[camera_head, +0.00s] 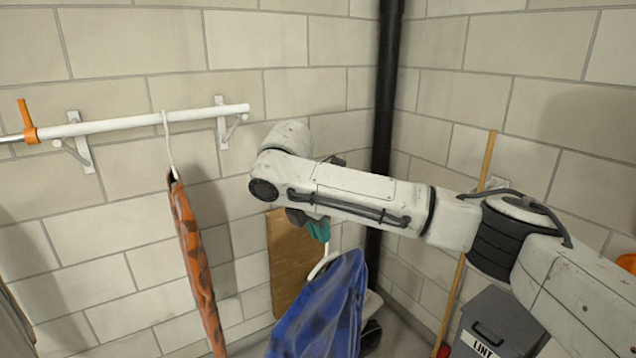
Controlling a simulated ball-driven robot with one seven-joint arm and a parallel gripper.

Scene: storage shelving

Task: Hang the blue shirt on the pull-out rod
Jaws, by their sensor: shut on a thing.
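The blue shirt (322,312) hangs from a white hanger (324,263) below my arm, near the middle of the picture. My gripper (318,230), with teal fingertips, is shut on the top of the hanger. My arm hides part of the gripper and the hanger's hook. The white rod (140,122) runs along the wall at the upper left, held by two white brackets. The shirt is to the right of the rod's free end and lower than it.
An orange-brown patterned garment (196,265) hangs on the rod from a white hanger. An orange clip (28,122) sits farther left on the rod. A brown board (287,255), a dark pipe (386,90), a wooden pole (470,245) and a grey lint bin (497,325) stand behind and right.

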